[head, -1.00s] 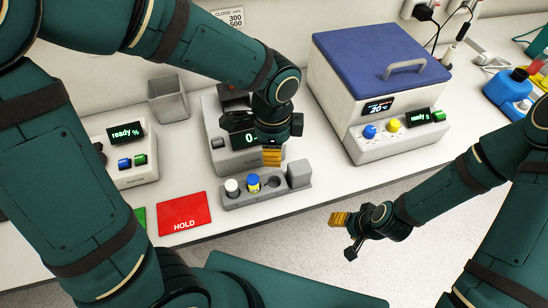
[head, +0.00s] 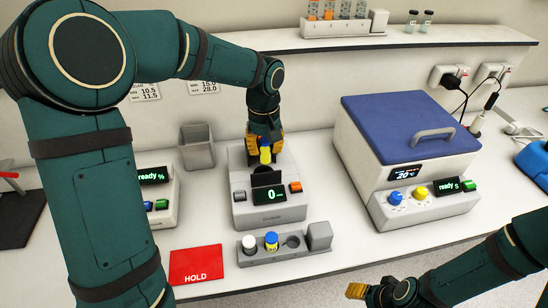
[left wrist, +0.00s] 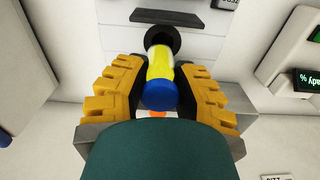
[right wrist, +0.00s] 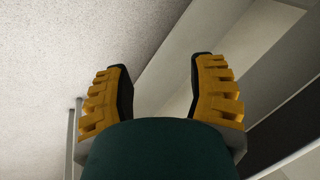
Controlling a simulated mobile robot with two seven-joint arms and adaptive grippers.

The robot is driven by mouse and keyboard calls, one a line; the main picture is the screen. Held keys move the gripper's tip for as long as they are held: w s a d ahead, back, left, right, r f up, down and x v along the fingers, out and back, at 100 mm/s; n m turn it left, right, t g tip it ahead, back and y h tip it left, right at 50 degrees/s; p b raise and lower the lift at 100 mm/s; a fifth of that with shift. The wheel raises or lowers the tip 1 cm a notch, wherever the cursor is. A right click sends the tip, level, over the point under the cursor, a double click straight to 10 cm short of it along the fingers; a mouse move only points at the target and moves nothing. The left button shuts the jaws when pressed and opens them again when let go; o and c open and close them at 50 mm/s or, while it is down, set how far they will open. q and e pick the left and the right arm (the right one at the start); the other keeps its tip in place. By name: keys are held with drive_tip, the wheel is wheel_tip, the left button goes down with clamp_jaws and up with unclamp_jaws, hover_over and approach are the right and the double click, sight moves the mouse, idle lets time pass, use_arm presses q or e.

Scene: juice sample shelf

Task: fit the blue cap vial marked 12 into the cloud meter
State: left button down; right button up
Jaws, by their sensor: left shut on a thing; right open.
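The cloud meter (head: 270,213) is a grey box with a small display reading 0. Its dark flap (head: 267,177) stands raised. My left gripper (head: 265,145) is above the meter, shut on a vial with a yellow body (head: 265,155). In the left wrist view the blue cap (left wrist: 160,96) faces the camera, between the left fingers (left wrist: 158,90). The vial's far end is at the meter's dark round port (left wrist: 163,36); how deep it sits I cannot tell. No number is readable. My right gripper (right wrist: 157,90) is open and empty, away from the meter.
A red HOLD mat (head: 197,266) lies left, a blue-lidded box (head: 410,150) stands right, and a grey bin (head: 197,147) stands behind.

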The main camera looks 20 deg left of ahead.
use_arm(q)
drive_tip(key=shift+w+a+n, duration=0.2)
drive_tip(key=shift+a+n, duration=0.2)
drive_tip(key=shift+n, duration=0.2)
drive_tip(key=b, duration=0.4)
hover_over(263, 170)
drive_tip(key=s, duration=0.2)
drive_tip(key=shift+w+d+f, duration=0.1)
drive_tip(key=shift+d+f, duration=0.05)
drive_tip(key=shift+f, duration=0.65)
drive_tip(key=shift+w+d+f, duration=0.1)
drive_tip(key=shift+d+f, duration=0.05)
drive_tip(key=shift+f, duration=0.6)
drive_tip(key=shift+w+d+f, duration=0.1)
drive_tip(key=shift+d+f, duration=0.05)
drive_tip(key=shift+f, duration=0.65)
drive_tip(key=shift+r, duration=0.15)
drive_tip(key=shift+p, duration=0.3)
drive_tip(key=shift+s+f+b, duration=0.1)
drive_tip(key=shift+f+b, duration=1.45)
drive_tip(key=shift+f, duration=0.8)
drive_tip(key=shift+s+f, duration=0.1)
drive_tip(key=shift+f, duration=0.05)
